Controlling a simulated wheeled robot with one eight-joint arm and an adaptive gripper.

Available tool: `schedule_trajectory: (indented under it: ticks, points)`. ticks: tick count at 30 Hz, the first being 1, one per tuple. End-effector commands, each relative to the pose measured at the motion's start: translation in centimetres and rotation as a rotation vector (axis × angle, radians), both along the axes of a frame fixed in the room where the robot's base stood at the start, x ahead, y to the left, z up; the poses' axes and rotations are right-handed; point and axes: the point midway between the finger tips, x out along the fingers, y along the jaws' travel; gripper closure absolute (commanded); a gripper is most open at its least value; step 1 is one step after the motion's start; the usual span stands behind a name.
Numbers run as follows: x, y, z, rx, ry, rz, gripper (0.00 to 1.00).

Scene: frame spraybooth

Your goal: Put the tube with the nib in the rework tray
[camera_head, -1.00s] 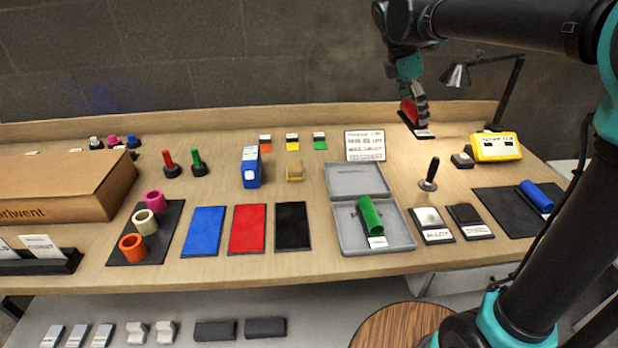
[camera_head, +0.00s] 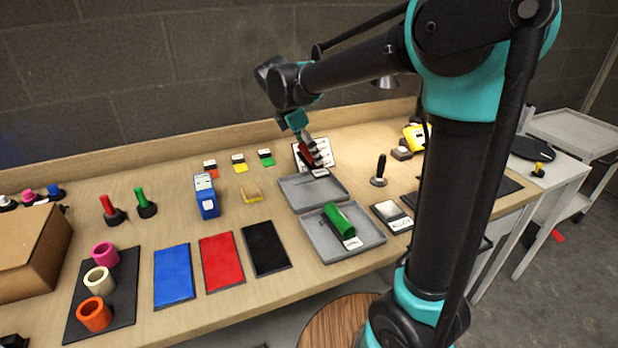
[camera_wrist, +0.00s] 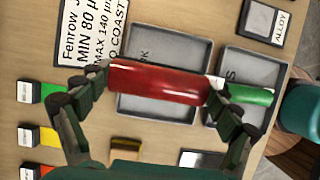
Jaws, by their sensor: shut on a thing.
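My gripper (camera_head: 313,155) is shut on a red tube (camera_head: 305,152), above the rear grey tray (camera_head: 333,190). In the wrist view the red tube (camera_wrist: 160,82) lies across between my two fingers. A small white bit shows at its right end; I cannot tell whether it is a nib. The rear tray (camera_wrist: 150,108) looks empty and bears lettering ending in "RK", partly hidden by the tube. A green tube (camera_head: 339,219) lies in the front grey tray (camera_head: 366,232), whose lettering is mostly hidden. My arm hides the right black mat's middle; no blue tube shows.
A white printed sign (camera_head: 322,150) stands close behind the rear tray. A black-handled stamp (camera_head: 380,172) stands to the right. Blue, red and black pads (camera_head: 266,249) lie left of the trays.

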Motion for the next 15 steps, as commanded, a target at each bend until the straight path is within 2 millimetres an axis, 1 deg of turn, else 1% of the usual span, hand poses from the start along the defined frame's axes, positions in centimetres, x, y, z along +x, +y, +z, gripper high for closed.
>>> schedule_trajectory:
  ticks: [1, 3, 6, 12, 15]
  points:
    - [0.0, 0.0, -1.2, 0.000, 0.000, 0.000, 0.44]
    - [0.0, 0.0, -2.7, 0.000, 0.000, 0.000, 0.44]
    - [0.0, 0.0, -4.3, 0.000, 0.000, 0.000, 0.44]
    - [0.0, 0.0, -5.8, 0.000, 0.000, 0.000, 0.44]
    - [0.0, 0.0, -7.1, 0.000, 0.000, 0.000, 0.44]
